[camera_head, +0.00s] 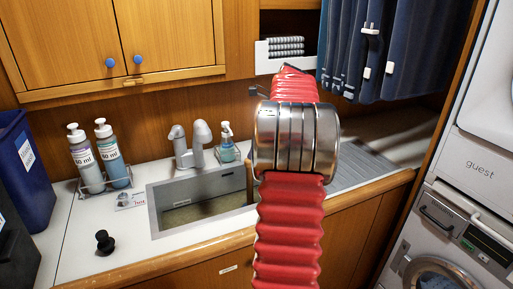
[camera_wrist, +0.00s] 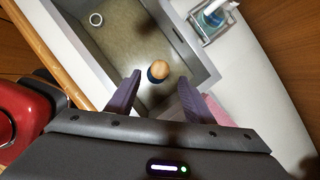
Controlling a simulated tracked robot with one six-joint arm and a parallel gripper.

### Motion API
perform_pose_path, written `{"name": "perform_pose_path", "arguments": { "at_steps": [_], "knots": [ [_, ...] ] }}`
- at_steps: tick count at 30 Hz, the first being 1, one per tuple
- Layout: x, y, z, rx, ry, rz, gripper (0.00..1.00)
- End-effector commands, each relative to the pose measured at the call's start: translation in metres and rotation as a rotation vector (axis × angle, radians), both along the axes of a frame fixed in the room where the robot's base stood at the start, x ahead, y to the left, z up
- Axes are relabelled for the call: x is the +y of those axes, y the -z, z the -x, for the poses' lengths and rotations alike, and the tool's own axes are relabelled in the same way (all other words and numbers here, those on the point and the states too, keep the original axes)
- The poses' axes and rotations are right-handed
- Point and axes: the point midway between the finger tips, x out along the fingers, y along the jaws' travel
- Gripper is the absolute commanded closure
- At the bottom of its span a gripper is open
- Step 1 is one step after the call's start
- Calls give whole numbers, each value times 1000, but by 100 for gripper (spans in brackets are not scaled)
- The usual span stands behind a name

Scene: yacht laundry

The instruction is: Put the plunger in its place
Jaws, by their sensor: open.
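My gripper (camera_wrist: 163,88) shows in the wrist view, open, its two dark fingers apart over the near side of the sink (camera_wrist: 197,62). Just beyond the fingertips is a small round thing with a tan top and a dark lower part (camera_wrist: 158,71). It looks like the plunger seen from above, within the sink's outline; nothing shows it gripped. In the head view my arm hides the gripper and the sink's right part. A small black knobbed piece (camera_head: 104,242) stands on the counter left of the sink (camera_head: 197,231); I cannot tell what it is.
Two pump bottles in a rack (camera_head: 103,180) and a blue bin (camera_head: 24,165) are at left. A faucet (camera_head: 191,146) and soap bottle (camera_head: 227,150) stand behind the sink. A pink item (camera_wrist: 236,110) lies beside the right finger. Washers (camera_head: 440,245) stand at right.

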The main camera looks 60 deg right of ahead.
Motion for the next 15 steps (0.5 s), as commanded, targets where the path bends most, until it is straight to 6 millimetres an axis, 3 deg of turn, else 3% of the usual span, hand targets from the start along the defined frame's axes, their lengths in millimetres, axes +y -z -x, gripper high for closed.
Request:
{"name": "perform_pose_path", "arguments": {
  "at_steps": [11,15],
  "knots": [
    [1,0,-1,-1,-6,2,52],
    [18,-6,-8,0,-66,28,52]
  ]
}}
